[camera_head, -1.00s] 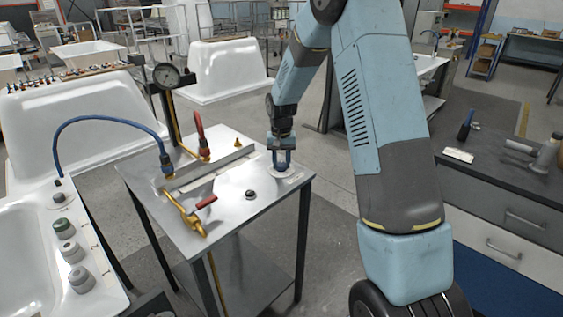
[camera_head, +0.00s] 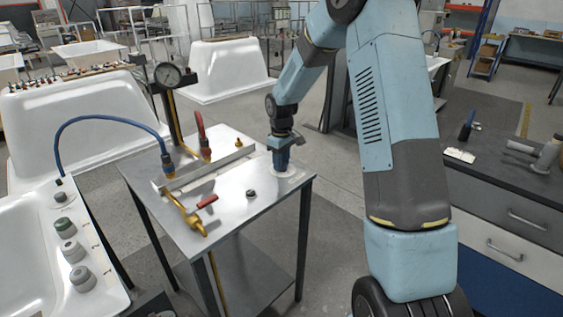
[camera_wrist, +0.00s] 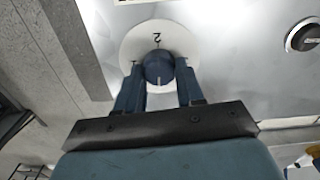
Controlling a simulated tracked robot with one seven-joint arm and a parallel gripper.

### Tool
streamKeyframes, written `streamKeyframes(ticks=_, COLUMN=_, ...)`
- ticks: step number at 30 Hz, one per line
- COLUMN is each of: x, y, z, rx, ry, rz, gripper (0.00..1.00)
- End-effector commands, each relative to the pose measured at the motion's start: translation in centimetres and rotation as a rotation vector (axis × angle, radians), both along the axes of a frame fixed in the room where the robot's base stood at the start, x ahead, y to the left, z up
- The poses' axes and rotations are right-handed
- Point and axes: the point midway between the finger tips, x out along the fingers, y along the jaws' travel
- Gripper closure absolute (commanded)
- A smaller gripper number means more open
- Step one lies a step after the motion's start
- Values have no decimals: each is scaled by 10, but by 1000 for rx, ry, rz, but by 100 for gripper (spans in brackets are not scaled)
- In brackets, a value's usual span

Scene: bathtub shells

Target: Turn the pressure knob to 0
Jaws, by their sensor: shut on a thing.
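The pressure knob is a round dark blue knob (camera_wrist: 159,68) on a pale round dial plate (camera_wrist: 133,46) in the wrist view. A mark like a 2 shows on the plate beyond the knob. A pale line runs down the knob's face, on the side toward my gripper. My gripper (camera_wrist: 159,82) has one finger on each side of the knob and is shut on it. In the head view my gripper (camera_head: 282,160) points down at the right corner of the metal table (camera_head: 225,205). There it hides most of the knob, and the dial plate (camera_head: 292,177) shows around it.
A small black knob (camera_head: 251,194) sits left of my gripper; a black knob also shows in the wrist view (camera_wrist: 303,36). A brass valve with a red handle (camera_head: 206,201), a blue hose (camera_head: 105,119) and a gauge (camera_head: 168,75) stand further left.

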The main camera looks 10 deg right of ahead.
Motion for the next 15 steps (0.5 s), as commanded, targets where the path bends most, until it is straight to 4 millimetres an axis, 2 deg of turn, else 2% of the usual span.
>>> streamKeyframes(ticks=6, x=1, y=0, z=1, rx=0, ry=-3, rz=86, gripper=93)
streamKeyframes(ticks=15, x=1, y=0, z=1, rx=0, ry=-3, rz=124, gripper=93)
